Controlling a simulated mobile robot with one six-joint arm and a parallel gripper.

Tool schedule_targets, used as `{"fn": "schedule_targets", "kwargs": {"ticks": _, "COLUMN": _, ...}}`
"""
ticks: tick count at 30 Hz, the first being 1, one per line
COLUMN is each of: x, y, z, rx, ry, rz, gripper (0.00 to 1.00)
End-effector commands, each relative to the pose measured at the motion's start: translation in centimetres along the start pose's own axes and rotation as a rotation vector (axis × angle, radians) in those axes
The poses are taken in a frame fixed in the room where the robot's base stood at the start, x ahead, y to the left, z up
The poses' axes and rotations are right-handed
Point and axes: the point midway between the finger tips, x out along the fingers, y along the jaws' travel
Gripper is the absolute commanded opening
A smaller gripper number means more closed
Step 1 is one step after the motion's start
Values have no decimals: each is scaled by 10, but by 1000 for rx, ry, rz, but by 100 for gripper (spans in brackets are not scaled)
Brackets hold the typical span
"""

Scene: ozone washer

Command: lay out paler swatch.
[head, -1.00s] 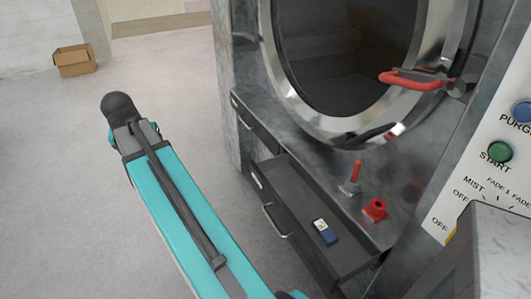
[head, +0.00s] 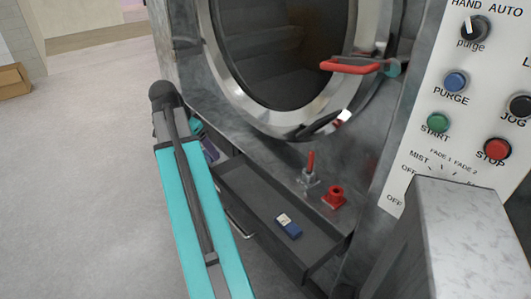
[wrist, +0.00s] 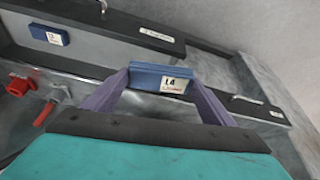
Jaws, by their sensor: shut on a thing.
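My gripper (wrist: 160,92) is shut on a blue swatch block (wrist: 161,79) with a white label that seems to read "1.4" or "L4". The block sits between the two purple fingers. In the head view the arm mostly hides the gripper; a bit of purple finger (head: 209,149) shows beside the machine. A second blue swatch block (head: 288,227), also with a white label, lies in the open drawer (head: 245,190); it also shows in the wrist view (wrist: 48,35). I cannot tell which block is paler.
The washer's round door (head: 290,60) with a red handle (head: 349,67) stands above the drawer. A red-handled valve (head: 310,170) and a red fitting (head: 334,196) stick out beside the drawer. A control panel (head: 455,110) is at right. Open floor (head: 90,160) lies at left.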

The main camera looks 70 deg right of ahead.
Motion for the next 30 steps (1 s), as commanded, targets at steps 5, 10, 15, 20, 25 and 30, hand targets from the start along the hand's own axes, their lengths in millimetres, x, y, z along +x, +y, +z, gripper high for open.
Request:
{"fn": "schedule_targets", "kwargs": {"ticks": 5, "x": 14, "y": 23, "z": -27, "rx": 117, "ry": 1, "rz": 49, "gripper": 55}}
{"fn": "schedule_targets", "kwargs": {"ticks": 10, "x": 17, "y": 31, "z": -36, "rx": 159, "ry": 1, "rz": 66, "gripper": 55}}
{"fn": "schedule_targets", "kwargs": {"ticks": 15, "x": 18, "y": 32, "z": -36, "rx": 161, "ry": 0, "rz": 67, "gripper": 55}}
{"fn": "schedule_targets", "kwargs": {"ticks": 20, "x": 18, "y": 32, "z": -37, "rx": 161, "ry": 0, "rz": 67, "gripper": 55}}
{"fn": "schedule_targets", "kwargs": {"ticks": 25, "x": 21, "y": 33, "z": -46, "rx": 162, "ry": 0, "rz": 67, "gripper": 55}}
{"fn": "schedule_targets", "kwargs": {"ticks": 30, "x": 29, "y": 37, "z": -69, "rx": 163, "ry": 0, "rz": 68, "gripper": 55}}
